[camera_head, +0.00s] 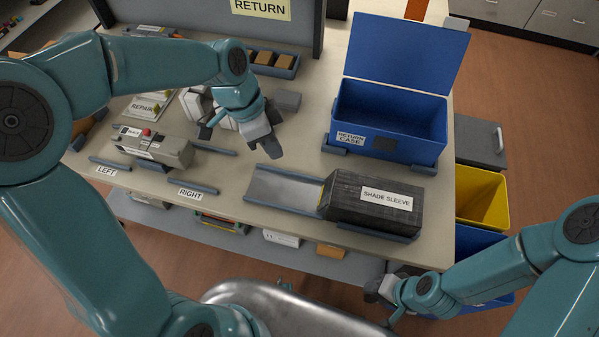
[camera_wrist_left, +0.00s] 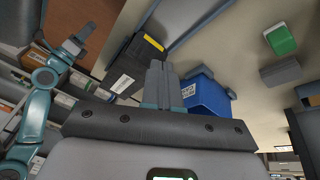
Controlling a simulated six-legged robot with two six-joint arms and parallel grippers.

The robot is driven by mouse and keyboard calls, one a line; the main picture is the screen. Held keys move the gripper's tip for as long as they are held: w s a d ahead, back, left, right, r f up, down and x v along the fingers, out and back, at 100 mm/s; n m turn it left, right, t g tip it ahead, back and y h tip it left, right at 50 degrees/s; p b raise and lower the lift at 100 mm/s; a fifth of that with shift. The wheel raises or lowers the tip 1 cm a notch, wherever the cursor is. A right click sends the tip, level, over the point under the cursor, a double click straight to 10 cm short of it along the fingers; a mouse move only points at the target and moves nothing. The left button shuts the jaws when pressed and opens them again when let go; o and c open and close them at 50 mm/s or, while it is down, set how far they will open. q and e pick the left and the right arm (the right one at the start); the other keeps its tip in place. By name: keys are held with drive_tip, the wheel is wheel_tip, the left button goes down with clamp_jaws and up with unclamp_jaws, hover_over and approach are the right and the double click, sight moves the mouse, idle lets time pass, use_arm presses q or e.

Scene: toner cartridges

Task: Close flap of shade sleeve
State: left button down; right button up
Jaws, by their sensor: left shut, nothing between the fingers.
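The shade sleeve (camera_head: 345,205) is a black box with a white "SHADE SLEEVE" label, lying at the right front of the table. It also shows in the left wrist view (camera_wrist_left: 136,64), with a yellow strip near one end.
A grey channel (camera_head: 283,187) extends left from the sleeve. The blue return case (camera_head: 388,118) stands behind it with its lid up. A grey unit with a red button (camera_head: 157,147) lies at left, near the "LEFT" and "RIGHT" rails. Bins (camera_head: 482,197) stand right of the table.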

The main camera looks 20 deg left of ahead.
sight(320, 197)
use_arm(q)
drive_tip(key=d+f+n+h, duration=0.1)
drive_tip(key=f+n, duration=0.4)
drive_tip(key=n, duration=0.5)
drive_tip(key=w+d+f+n+h+p, duration=0.1)
drive_tip(key=f+n, duration=0.4)
drive_tip(key=n, duration=0.5)
drive_tip(key=d+f+n+h+p, duration=0.1)
drive_tip(key=f+n, duration=0.4)
drive_tip(key=n, duration=0.5)
drive_tip(key=shift+w+d+f+h, duration=0.2)
drive_tip(key=shift+w+d+h, duration=0.1)
drive_tip(key=shift+w+d, duration=0.15)
drive_tip(key=d, duration=0.1)
drive_tip(key=d+f, duration=0.1)
drive_tip(key=d, duration=0.1)
drive_tip(key=shift+w+d+p, duration=0.1)
drive_tip(key=shift+d+p, duration=0.1)
drive_tip(key=shift+p, duration=0.1)
drive_tip(key=shift+w+d+f, duration=0.1)
drive_tip(key=shift+d+f, duration=0.1)
drive_tip(key=shift+d, duration=0.05)
drive_tip(key=shift+d, duration=0.1)
